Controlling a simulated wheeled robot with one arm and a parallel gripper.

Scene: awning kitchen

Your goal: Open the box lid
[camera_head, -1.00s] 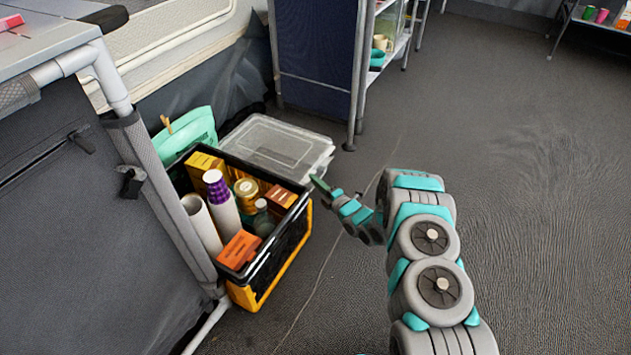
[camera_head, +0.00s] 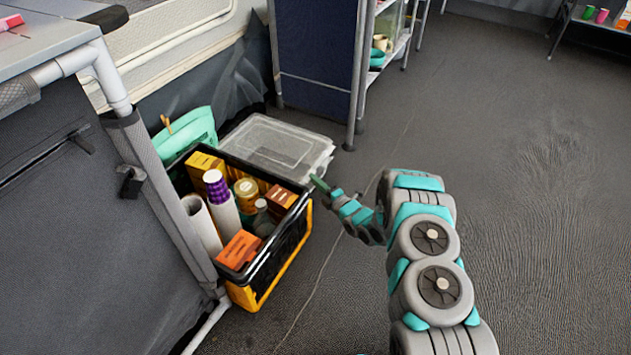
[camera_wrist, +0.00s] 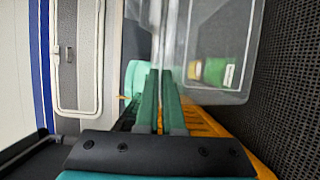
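A clear plastic box with a clear lid (camera_head: 275,142) sits on the floor behind the crate; the lid looks shut and lies flat. In the wrist view the clear lid (camera_wrist: 222,50) is at upper right, with a green and yellow thing showing through it. My gripper (camera_head: 316,182) is near the box's front right corner, over the crate's right rim. I cannot tell whether the tips touch the box.
A black and yellow crate (camera_head: 268,283) full of bottles, cartons and a paper roll stands in front of the clear box. A green bag (camera_head: 188,133) is left of the box. A dark blue cabinet (camera_head: 315,60) stands behind. The floor to the right is open.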

